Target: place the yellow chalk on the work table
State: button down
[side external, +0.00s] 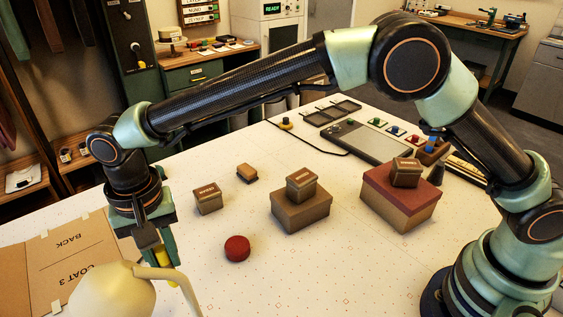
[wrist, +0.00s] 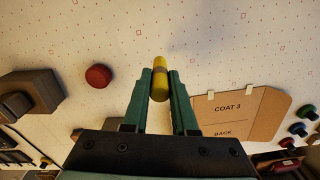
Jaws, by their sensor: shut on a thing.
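The yellow chalk (wrist: 160,80) is a short rod with a darker band, held between the two green fingers of my gripper (wrist: 159,92) in the wrist view. In the side external view my gripper (side external: 158,245) points down at the left part of the work table (side external: 330,262), a white top with small red marks. The chalk (side external: 172,283) shows only in part there, behind a cream rounded object. I cannot tell whether its lower end touches the table.
A cream object (side external: 110,292) with a bent arm stands in the foreground. A brown card pattern (side external: 65,262) marked COAT 3 lies at left. A red round item (side external: 237,248) is right of my gripper. Several brown boxes (side external: 302,212) stand beyond. The front middle is clear.

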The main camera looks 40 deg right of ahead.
jog(key=shift+f, duration=2.75)
jog(key=shift+f, duration=0.15)
jog(key=c, duration=0.7)
grip_release()
